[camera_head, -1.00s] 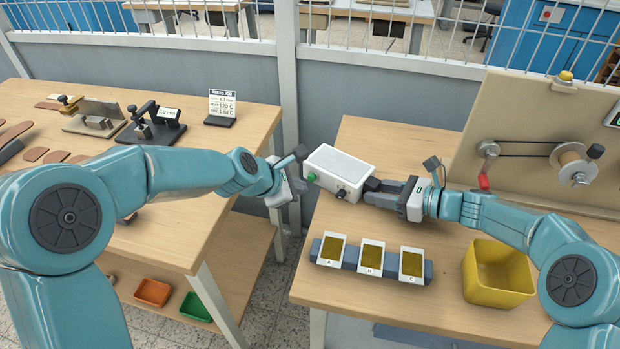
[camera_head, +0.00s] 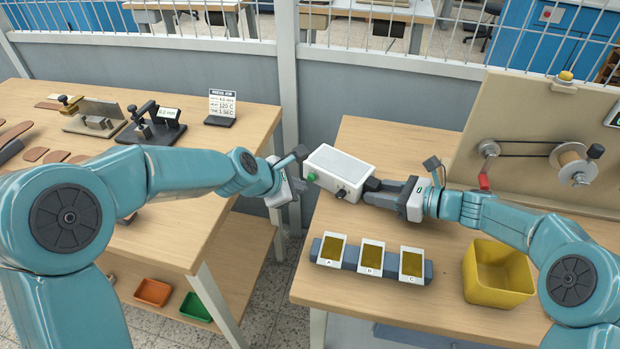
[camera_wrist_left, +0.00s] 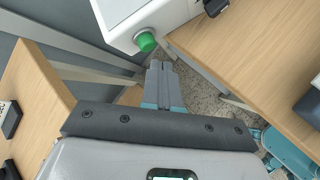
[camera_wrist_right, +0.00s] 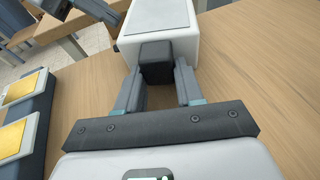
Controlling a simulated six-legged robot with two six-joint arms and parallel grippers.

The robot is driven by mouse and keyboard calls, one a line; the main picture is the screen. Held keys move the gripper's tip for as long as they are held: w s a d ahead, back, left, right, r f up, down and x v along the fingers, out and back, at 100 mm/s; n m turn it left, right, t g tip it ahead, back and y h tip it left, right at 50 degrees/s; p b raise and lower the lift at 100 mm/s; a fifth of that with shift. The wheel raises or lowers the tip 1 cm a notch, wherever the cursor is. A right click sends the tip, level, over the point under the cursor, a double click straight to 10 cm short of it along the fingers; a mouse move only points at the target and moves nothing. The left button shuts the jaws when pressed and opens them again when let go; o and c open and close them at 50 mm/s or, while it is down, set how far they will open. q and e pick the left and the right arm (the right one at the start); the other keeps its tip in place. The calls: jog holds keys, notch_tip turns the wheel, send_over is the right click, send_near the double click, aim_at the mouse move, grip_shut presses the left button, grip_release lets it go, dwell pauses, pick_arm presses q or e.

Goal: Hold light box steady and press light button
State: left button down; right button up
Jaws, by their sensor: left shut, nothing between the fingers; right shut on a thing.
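The white light box (camera_head: 342,166) sits near the back left edge of the right table. Its green button (camera_head: 311,176) is on the front left; it also shows large in the left wrist view (camera_wrist_left: 146,41). My left gripper (camera_head: 302,153) is shut and empty, beside the box's left end. In the left wrist view its fingertips (camera_wrist_left: 158,64) lie just below and right of the button, with no clear contact. My right gripper (camera_wrist_right: 158,75) is shut on the dark block (camera_wrist_right: 156,62) on the box's right end, which also shows in the head view (camera_head: 372,184).
A grey-blue rack (camera_head: 428,272) with several gold foil cards stands in front of the box. A yellow bin (camera_head: 497,272) is at the front right. A board with a crank and spool (camera_head: 530,140) stands behind my right arm. A gap separates the two tables.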

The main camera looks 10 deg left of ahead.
pick_arm(q)
jog(key=shift+w, duration=0.1)
pick_arm(e)
jog(key=shift+f, duration=0.1)
pick_arm(q)
jog(key=shift+w+d, duration=0.2)
jog(key=shift+w, duration=0.1)
jog(key=shift+w+d, duration=0.3)
jog(key=shift+w, duration=0.4)
pick_arm(e)
jog(key=shift+o, duration=0.2)
jog(key=shift+s+a, duration=0.1)
dwell(0.8)
pick_arm(q)
jog(key=shift+s+a, duration=0.25)
jog(key=shift+s, duration=0.3)
jog(key=shift+s+a, duration=0.25)
jog(key=shift+s, duration=0.25)
jog(key=shift+s, duration=0.1)
jog(key=s, duration=0.1)
jog(key=s+a, duration=0.1)
jog(key=s, duration=0.1)
jog(key=s+a, duration=0.1)
jog(key=shift+s, duration=0.2)
